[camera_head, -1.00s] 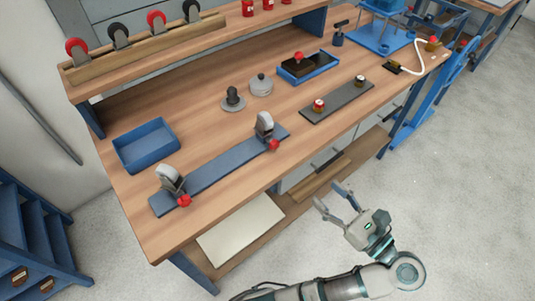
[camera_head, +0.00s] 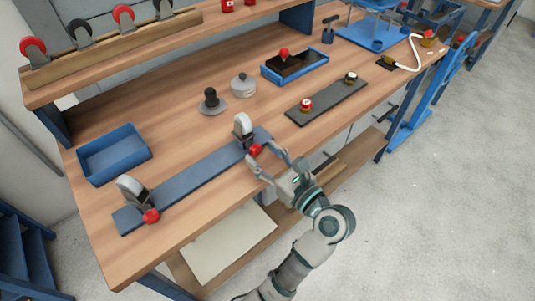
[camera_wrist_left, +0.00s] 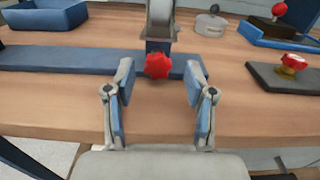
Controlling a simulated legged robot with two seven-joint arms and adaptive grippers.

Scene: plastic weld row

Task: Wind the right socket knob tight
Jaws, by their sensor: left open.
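The right socket knob (camera_head: 255,150) is red and sits at the front of the right socket, below a grey-white wheel (camera_head: 243,126), on a long blue bar. My left gripper (camera_head: 264,162) is open, with its fingertips near the front edge of the bar close to this knob. In the left wrist view the knob (camera_wrist_left: 158,65) shows between and just beyond the two open fingers (camera_wrist_left: 158,80), with no clear contact. A similar red knob (camera_head: 151,216) is on the left socket, under another wheel (camera_head: 131,189). My right gripper is not in view.
The blue bar (camera_head: 190,180) lies along the bench front. A blue bin (camera_head: 113,154) stands at left. Bare wood (camera_head: 200,135) lies between.

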